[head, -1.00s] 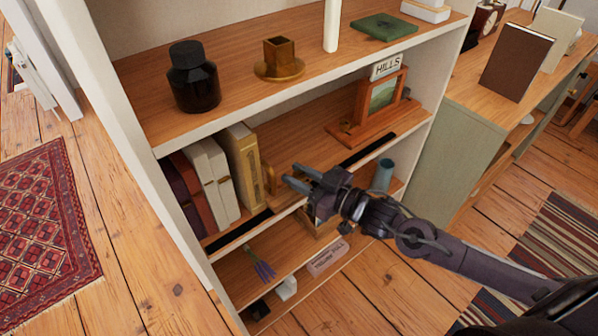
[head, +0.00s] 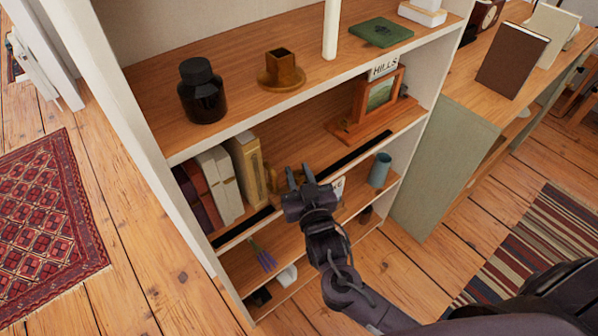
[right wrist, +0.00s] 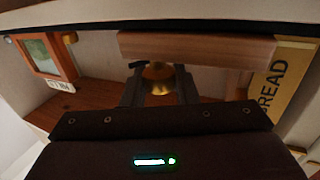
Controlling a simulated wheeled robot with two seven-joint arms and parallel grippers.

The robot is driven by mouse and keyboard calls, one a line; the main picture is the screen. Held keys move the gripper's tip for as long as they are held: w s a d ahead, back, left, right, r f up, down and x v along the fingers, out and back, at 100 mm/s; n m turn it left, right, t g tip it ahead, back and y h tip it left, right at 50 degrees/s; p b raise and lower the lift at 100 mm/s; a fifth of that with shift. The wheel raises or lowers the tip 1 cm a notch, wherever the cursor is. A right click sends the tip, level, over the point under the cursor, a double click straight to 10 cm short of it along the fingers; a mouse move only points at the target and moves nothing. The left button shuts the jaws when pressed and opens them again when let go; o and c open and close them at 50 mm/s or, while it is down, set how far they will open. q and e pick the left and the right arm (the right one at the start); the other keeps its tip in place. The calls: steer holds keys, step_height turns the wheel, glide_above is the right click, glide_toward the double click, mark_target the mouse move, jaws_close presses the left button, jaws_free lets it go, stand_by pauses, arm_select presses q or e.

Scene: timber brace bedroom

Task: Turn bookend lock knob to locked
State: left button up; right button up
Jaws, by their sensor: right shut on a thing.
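The brass lock knob (right wrist: 158,77) sits on the wooden bookend (right wrist: 200,48) in the right wrist view. My right gripper (head: 300,173) has its two fingers on either side of the knob and is shut on it; the fingers also show in the right wrist view. In the head view a small part of the bookend (head: 271,178) shows at the right end of the book row, left of the fingers. The knob is hidden in the head view, and I cannot tell which way it is turned. My left gripper is not in view.
Upright books (head: 222,175) stand left of the bookend. A wooden picture frame (head: 380,97) stands on the same shelf to the right. A dark bottle (head: 202,95) and brass holder (head: 281,73) are on the shelf above. Lavender (head: 263,256) and a blue-grey cup (head: 380,170) are lower down.

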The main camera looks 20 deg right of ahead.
steer(key=shift+m+h, duration=0.3)
steer(key=shift+h, duration=0.2)
steer(key=o, duration=1)
steer(key=shift+c, duration=0.2)
steer(key=s, duration=0.7)
steer(key=shift+s+a, duration=0.3)
steer(key=shift+s, duration=0.1)
